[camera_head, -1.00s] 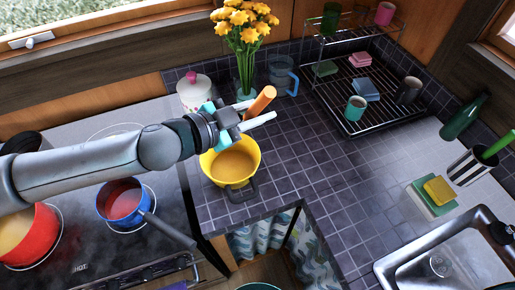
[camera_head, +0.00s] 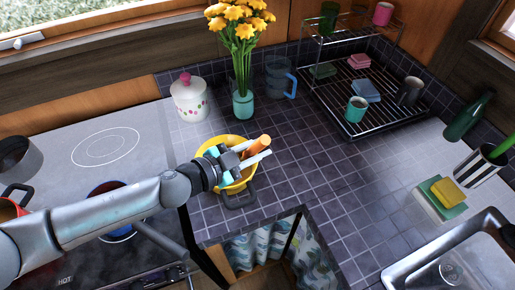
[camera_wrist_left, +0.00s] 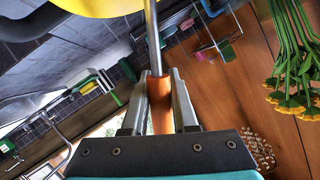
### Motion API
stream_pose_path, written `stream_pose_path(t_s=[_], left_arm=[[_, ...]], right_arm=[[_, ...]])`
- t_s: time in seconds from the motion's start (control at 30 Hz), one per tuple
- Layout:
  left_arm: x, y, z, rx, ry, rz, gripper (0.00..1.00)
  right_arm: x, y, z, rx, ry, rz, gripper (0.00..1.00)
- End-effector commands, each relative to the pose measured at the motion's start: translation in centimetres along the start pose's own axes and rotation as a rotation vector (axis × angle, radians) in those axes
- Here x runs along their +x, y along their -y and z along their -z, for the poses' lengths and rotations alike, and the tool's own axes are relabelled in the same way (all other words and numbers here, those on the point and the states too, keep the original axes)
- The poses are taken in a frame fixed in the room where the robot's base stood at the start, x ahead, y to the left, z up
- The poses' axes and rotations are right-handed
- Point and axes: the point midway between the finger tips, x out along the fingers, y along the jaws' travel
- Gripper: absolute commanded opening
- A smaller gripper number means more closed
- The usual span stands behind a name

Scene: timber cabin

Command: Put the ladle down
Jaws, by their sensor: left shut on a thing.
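The ladle's orange handle (camera_head: 258,147) is held in my left gripper (camera_head: 256,150), above the yellow pot (camera_head: 227,140) on the tiled counter. In the left wrist view, the fingers (camera_wrist_left: 158,95) are shut around the orange handle (camera_wrist_left: 161,112). The ladle's metal shaft (camera_wrist_left: 153,40) runs from it toward the yellow pot (camera_wrist_left: 100,5) at the top edge. The ladle's bowl is hidden in both views. My right gripper is not in view.
A blue saucepan (camera_head: 116,232) is on the stove. Tiled counter (camera_head: 310,165) right of the pot is clear.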

Motion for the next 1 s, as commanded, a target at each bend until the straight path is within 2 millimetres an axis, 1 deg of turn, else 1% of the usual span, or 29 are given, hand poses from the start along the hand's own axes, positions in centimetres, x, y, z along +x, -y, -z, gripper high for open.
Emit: stream_pose_path(t_s=[0.17, 0.2, 0.47, 0.67, 0.8, 0.87, 1.0], left_arm=[[0.1, -0.1, -0.2, 0.001, -0.001, 0.001, 0.00], [0.1, -0.1, -0.3, -0.001, 0.000, 0.000, 0.28], [0.1, -0.1, -0.2, 0.000, 0.000, 0.000, 0.56], [0.1, -0.1, -0.2, 0.000, 0.000, 0.000, 0.56], [-0.1, 0.1, 0.2, 0.001, 0.000, 0.000, 0.56], [-0.7, 0.0, 0.0, -0.001, 0.001, 0.000, 0.56], [-2.6, 0.0, -0.1, -0.001, 0.003, -0.001, 0.56]], right_arm=[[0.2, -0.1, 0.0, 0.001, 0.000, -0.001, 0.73], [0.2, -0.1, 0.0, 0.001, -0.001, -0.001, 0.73], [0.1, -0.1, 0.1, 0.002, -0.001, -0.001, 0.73], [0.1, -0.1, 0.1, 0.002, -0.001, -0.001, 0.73], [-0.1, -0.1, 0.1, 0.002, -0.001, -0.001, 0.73], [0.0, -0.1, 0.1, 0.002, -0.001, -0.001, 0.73], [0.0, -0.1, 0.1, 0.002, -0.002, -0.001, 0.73]])
